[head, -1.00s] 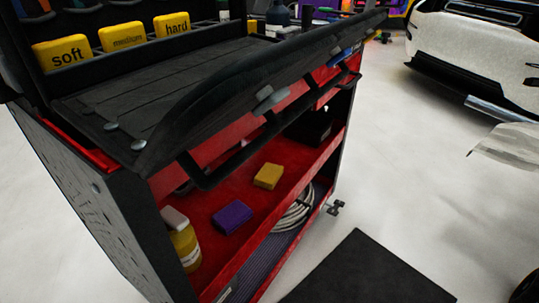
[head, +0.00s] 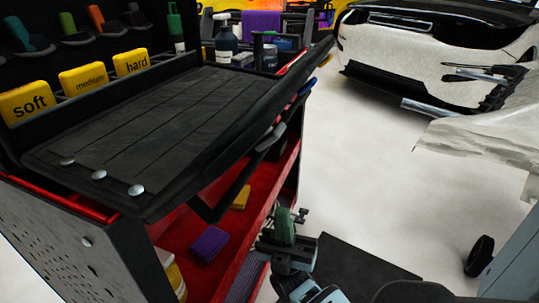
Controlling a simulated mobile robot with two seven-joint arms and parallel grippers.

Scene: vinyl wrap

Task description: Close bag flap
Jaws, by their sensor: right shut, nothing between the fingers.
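The black bag (head: 22,130) stands open on top of the tool cart in the head view. Its flap (head: 165,120) lies spread toward the front over the cart top, with silver snaps along its left edge and a handle hanging below its front edge. Yellow blocks marked soft (head: 26,102), medium (head: 90,80) and hard (head: 131,62) sit in the bag's pocket row behind the flap. My right gripper (head: 287,222) is shut and empty, in front of the cart and lower than the flap, apart from it. My left gripper is out of view.
The red cart's lower shelf (head: 180,228) holds a purple block (head: 209,244) and a yellow block (head: 241,198). Bottles (head: 226,42) stand behind the flap. A white car (head: 430,50) is at the back right. A dark mat (head: 365,265) lies on the open pale floor.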

